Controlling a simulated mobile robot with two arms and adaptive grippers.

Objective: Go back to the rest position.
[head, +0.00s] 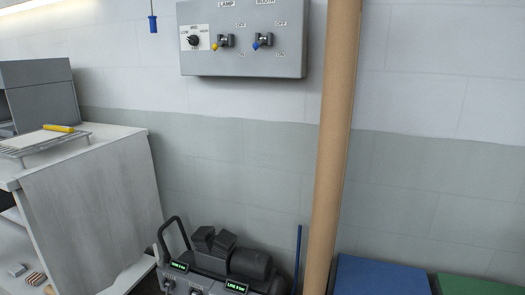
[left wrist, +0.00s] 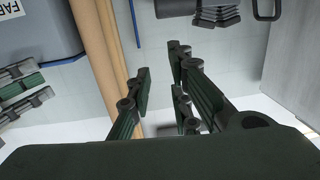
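My left gripper (left wrist: 162,84) shows in the left wrist view. Its dark fingers stand apart with nothing between them, and pale wall tiles show through the gap. Neither gripper is in the head view, and I cannot make out my right gripper in the left wrist view. The task names no object to handle. A grey control box (head: 243,62) with a knob and two switches, one yellow-tipped and one blue-tipped, is on the wall in the head view.
A tan upright post (head: 336,130) crosses the head view and also shows in the left wrist view (left wrist: 92,50). A dark machine (head: 225,262) with green displays stands low. A white cabinet (head: 95,205) is left; blue (head: 380,277) and green (head: 475,285) surfaces are lower right.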

